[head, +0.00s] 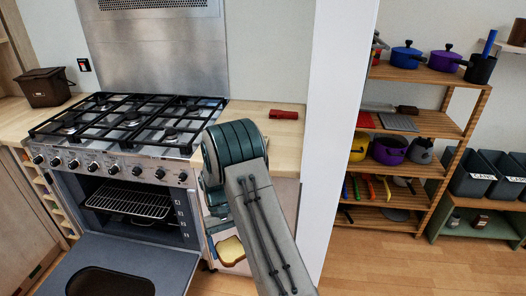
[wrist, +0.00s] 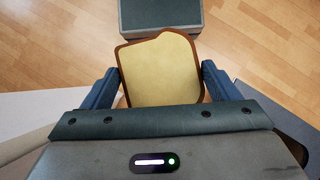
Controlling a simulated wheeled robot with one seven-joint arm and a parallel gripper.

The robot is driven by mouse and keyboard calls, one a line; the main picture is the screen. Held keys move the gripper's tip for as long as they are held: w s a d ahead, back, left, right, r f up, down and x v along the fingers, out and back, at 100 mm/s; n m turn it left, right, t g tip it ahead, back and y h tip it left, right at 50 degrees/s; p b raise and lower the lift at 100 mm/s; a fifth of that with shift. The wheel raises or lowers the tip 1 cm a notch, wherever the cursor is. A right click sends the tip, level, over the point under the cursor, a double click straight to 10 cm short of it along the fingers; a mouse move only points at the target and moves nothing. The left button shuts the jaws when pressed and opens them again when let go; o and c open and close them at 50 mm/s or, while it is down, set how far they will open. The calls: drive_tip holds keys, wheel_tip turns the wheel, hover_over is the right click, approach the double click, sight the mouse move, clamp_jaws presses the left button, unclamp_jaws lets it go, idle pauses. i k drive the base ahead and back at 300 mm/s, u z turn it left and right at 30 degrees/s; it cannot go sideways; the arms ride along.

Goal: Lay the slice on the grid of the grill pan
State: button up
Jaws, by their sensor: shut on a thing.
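The slice (wrist: 158,65) is a pale yellow piece of bread with a brown crust. In the wrist view my gripper (wrist: 159,74) is shut on it, one blue finger at each side edge. In the head view the slice (head: 231,251) shows low in front of the counter, right of the cooker; my arm hides most of the gripper there. The wire grid (head: 140,203) lies inside the open compartment of the range cooker, to the left of the slice. I cannot make out the pan under the grid. The slice is apart from the grid, outside the compartment.
The cooker's door (head: 112,277) is folded down in front of the compartment. Black pan supports (head: 130,118) cover the hob above. A red object (head: 284,114) lies on the right counter. A white wall edge (head: 335,130) and a wooden shelf (head: 430,125) with pots stand right.

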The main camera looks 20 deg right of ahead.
sight(135, 203)
drive_tip(key=k, duration=0.4)
drive_tip(key=u, duration=1.35)
drive_tip(key=i, duration=1.25)
drive_tip(key=z, duration=1.95)
